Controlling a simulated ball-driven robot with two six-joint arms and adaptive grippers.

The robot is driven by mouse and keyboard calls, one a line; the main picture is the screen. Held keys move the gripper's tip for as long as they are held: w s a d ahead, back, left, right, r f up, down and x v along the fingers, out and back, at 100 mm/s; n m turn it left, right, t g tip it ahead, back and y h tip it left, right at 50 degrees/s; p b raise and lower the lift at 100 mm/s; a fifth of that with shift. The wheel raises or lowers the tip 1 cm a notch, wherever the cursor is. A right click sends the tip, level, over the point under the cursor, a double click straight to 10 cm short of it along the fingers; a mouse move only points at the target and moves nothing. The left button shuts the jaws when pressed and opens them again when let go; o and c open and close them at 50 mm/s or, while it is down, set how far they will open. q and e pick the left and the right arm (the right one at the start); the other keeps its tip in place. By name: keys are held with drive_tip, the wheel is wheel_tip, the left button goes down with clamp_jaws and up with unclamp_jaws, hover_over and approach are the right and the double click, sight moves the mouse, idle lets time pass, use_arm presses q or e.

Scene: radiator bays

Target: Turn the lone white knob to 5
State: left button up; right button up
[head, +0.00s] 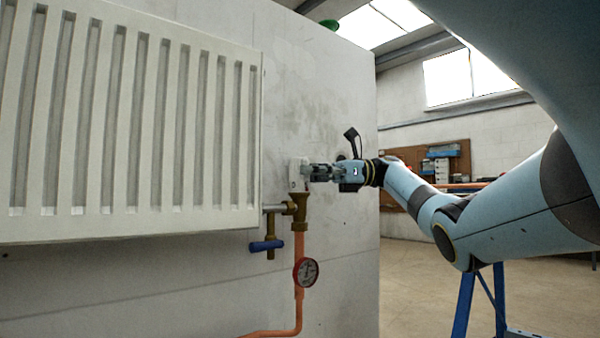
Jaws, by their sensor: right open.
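The white knob (296,172) sits on top of a brass valve (300,208) at the right end of the radiator. My right gripper (312,173) comes in level from the right, with its fingertips at the knob's right side. It is open; I cannot tell whether the fingers touch the knob. The fingers partly cover the knob, and its number marks are too small to read. My left gripper is not in view.
A white radiator (130,120) hangs on the wall panel at left. Below the valve are a blue lever handle (266,246), a red-rimmed gauge (306,271) and a copper pipe (299,318). Blue trestle legs (465,305) stand at lower right.

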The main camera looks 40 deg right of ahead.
drive_tip(key=v, duration=0.6)
drive_tip(key=shift+d, duration=0.2)
